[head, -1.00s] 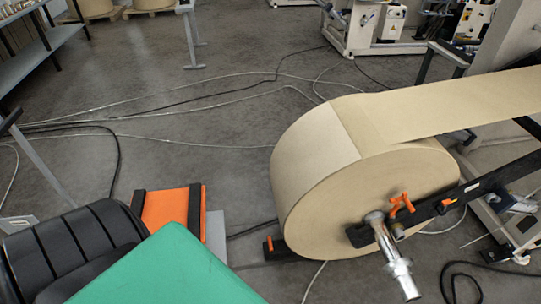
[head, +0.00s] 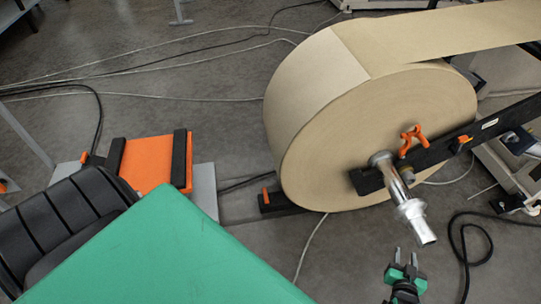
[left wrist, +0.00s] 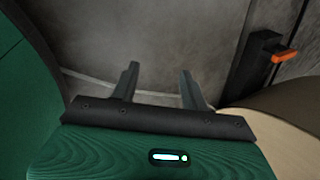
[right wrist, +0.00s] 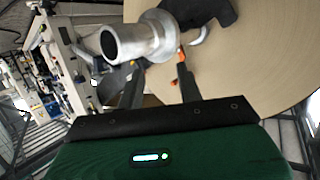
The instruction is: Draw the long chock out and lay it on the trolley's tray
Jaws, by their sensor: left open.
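A dark chock (head: 283,203) with an orange handle lies on the floor against the lower left of the big paper roll (head: 375,130). It also shows at the upper right of the left wrist view (left wrist: 257,68). My left gripper (left wrist: 159,70) is open and empty over bare floor, left of the chock; my green arm hides it in the head view. My right gripper (head: 405,254) is open and empty below the metal shaft end (head: 412,212). An orange platform with black bars (head: 146,165) stands on the left; I cannot tell whether it is the trolley.
A black arm with an orange clamp (head: 411,138) holds the roll's shaft. Cables (head: 468,245) lie on the floor at right and behind.

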